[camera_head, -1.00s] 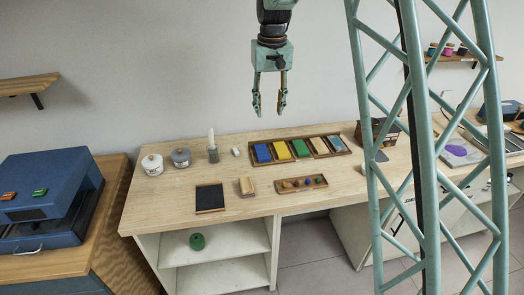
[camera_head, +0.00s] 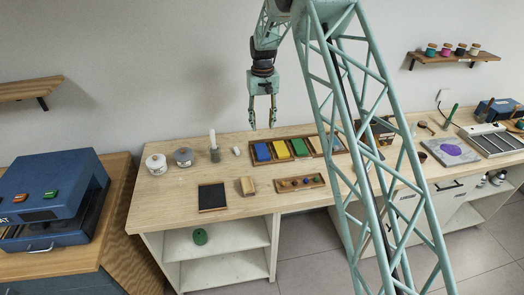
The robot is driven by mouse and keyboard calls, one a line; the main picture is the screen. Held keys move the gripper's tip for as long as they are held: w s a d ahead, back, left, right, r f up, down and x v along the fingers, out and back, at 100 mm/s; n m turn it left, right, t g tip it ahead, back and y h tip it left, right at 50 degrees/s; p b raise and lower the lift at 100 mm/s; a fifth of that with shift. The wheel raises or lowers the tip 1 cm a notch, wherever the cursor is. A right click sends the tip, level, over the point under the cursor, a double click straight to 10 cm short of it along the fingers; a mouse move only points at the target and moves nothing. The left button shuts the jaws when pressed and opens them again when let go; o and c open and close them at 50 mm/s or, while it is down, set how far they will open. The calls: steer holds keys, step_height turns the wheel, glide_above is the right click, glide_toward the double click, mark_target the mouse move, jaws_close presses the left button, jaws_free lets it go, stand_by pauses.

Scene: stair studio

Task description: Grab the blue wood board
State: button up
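The blue wood board (camera_head: 262,152) lies in the leftmost slot of a long wooden tray (camera_head: 271,163) on the table, beside yellow, green and other boards. My gripper (camera_head: 262,128) points straight down with two fingers apart. It is open and empty, and in the picture its fingertips are just above the blue board. The height between fingertips and board is hard to judge from this view. My green lattice arm link covers the right end of the tray.
A dark square pad (camera_head: 212,197), a tan block (camera_head: 247,186) and a small tray of knobs (camera_head: 299,183) lie in front. White (camera_head: 156,165) and grey (camera_head: 184,157) jars and a candle holder (camera_head: 214,150) stand left. A blue machine (camera_head: 52,200) is far left.

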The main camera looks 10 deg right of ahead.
steer(key=shift+w+f, duration=0.3)
steer(key=shift+f, duration=0.25)
steer(key=shift+f, duration=0.1)
steer(key=p, duration=0.1)
glide_above(262, 150)
steer(key=shift+s+f, duration=0.2)
steer(key=shift+f, duration=4)
steer(key=shift+f+p, duration=0.65)
steer(key=shift+f, duration=1.95)
steer(key=shift+c, duration=0.5)
steer(key=c, duration=0.4)
steer(key=shift+r, duration=0.2)
